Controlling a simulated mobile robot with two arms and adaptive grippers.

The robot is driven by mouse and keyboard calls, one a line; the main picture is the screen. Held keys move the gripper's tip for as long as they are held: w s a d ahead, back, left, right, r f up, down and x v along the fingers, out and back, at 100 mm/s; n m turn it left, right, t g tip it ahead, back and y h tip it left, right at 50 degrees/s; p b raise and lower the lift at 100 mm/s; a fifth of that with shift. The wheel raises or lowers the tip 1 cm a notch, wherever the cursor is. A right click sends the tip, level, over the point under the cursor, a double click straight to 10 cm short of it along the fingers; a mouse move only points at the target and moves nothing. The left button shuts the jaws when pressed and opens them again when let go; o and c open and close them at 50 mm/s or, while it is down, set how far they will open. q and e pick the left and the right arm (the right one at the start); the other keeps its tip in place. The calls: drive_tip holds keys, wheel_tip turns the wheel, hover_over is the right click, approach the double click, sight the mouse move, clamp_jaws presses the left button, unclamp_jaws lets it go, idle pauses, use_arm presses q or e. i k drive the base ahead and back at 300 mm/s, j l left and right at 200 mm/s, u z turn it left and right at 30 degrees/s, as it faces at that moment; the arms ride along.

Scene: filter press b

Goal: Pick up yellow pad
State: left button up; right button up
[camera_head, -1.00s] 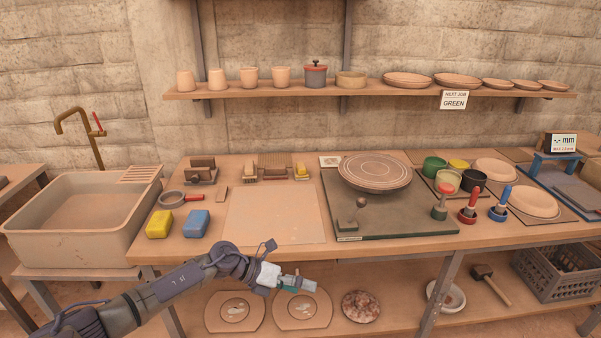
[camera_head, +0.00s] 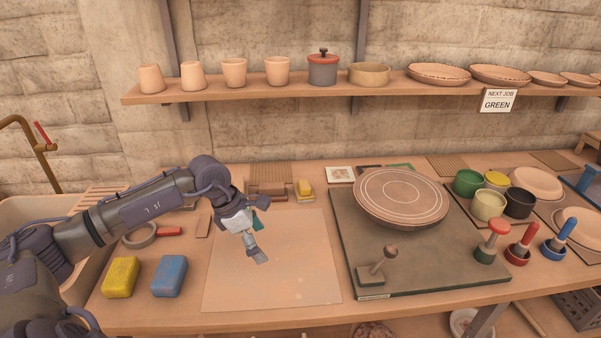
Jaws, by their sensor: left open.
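A yellow pad (camera_head: 121,277), block-shaped, lies on the front left of the worktable. A blue pad (camera_head: 169,276) lies just to its right, with a small gap. A smaller yellow block (camera_head: 304,188) sits at the back of the table. My left gripper (camera_head: 257,248) is open and points down over the pale board (camera_head: 290,285), to the right of and farther back than the yellow pad. Nothing shows between its fingers. My left arm passes behind the two pads in the picture and hides part of the table. My right gripper is not in view.
A round-handled tool (camera_head: 141,236) with a red grip lies behind the pads. A dark green slab (camera_head: 430,275) carries a turntable disc (camera_head: 400,197) and a small knob. Pots (camera_head: 488,204) and stamps stand at right. The pale board is mostly clear.

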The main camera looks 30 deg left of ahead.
sight(303, 192)
drive_tip(key=i+j, duration=0.7)
drive_tip(key=j, duration=0.15)
